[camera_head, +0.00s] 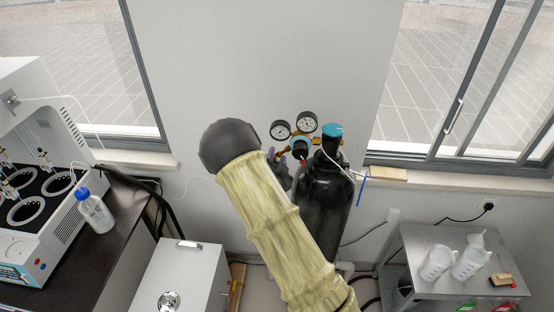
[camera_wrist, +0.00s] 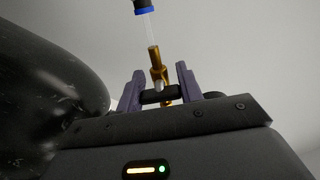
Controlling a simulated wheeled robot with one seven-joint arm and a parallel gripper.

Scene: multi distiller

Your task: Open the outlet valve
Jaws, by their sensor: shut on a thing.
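The brass outlet valve (camera_wrist: 154,60) shows in the wrist view, with a dark handle (camera_wrist: 157,97) across it. My gripper (camera_wrist: 160,85) has one finger on each side of this handle and is shut on it. A clear tube with a blue and black collar (camera_wrist: 147,11) lies above the brass stem. In the head view, the black gas cylinder (camera_head: 325,205) stands upright against the wall, with a regulator (camera_head: 299,147) and two round gauges at its top. My arm covers much of the valve area there, so the handle's exact angle is unclear.
The cylinder's dark body (camera_wrist: 55,85) is close on the left of the wrist view. A grey table with white jugs (camera_head: 437,263) stands at right. A white box (camera_head: 178,275) and a dark bench with a bottle (camera_head: 95,213) are at left.

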